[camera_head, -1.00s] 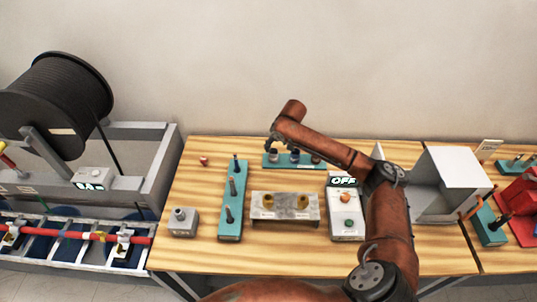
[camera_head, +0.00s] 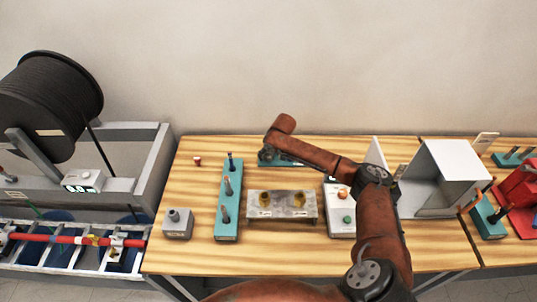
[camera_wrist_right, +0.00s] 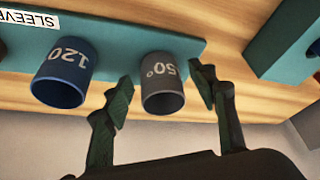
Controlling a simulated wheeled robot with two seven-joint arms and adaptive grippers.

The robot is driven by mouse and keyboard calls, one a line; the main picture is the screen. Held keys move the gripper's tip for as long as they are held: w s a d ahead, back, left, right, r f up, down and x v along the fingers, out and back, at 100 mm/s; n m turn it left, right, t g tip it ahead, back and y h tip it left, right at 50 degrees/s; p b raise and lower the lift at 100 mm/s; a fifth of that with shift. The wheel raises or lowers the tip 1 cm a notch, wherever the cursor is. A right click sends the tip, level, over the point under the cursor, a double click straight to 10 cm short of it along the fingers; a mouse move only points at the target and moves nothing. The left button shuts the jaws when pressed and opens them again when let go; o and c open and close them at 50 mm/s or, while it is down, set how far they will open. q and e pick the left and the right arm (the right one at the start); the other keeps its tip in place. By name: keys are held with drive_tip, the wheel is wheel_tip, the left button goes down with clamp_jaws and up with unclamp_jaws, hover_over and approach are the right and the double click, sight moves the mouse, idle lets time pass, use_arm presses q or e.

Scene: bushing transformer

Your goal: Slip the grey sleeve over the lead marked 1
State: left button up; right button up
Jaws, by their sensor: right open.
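The grey sleeve (camera_wrist_right: 163,84), a short open tube marked 50°, stands at the teal sleeve rack (camera_wrist_right: 130,38) in the right wrist view. My right gripper (camera_wrist_right: 160,82) is open, with one finger on each side of this sleeve. Gaps show between fingers and sleeve. A blue sleeve (camera_wrist_right: 63,75) marked 120 is beside it, outside the fingers. In the head view my right gripper (camera_head: 266,155) is over the rack (camera_head: 290,161), and the arm hides most of it. A lead marked 1 cannot be made out. My left gripper is out of view.
A teal board (camera_head: 229,225) with several dark pegs and a metal bracket (camera_head: 284,205) with two brass fittings stand in front of the rack. A button box (camera_head: 342,222) and an open grey cabinet (camera_head: 450,175) are to the right. A small grey box (camera_head: 177,224) is at left.

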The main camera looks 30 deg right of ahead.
drive_tip(key=c, duration=0.9)
drive_tip(key=shift+c, duration=0.2)
drive_tip(key=shift+r, duration=0.55)
wheel_tip(320, 180, up, 2)
drive_tip(key=shift+a+r, duration=0.1)
drive_tip(key=shift+r, duration=0.1)
drive_tip(key=s+a+r+p, duration=0.6)
drive_tip(key=s+r, duration=0.5)
drive_tip(key=r, duration=0.3)
drive_tip(key=shift+s+a, duration=0.4)
drive_tip(key=shift+a, duration=0.2)
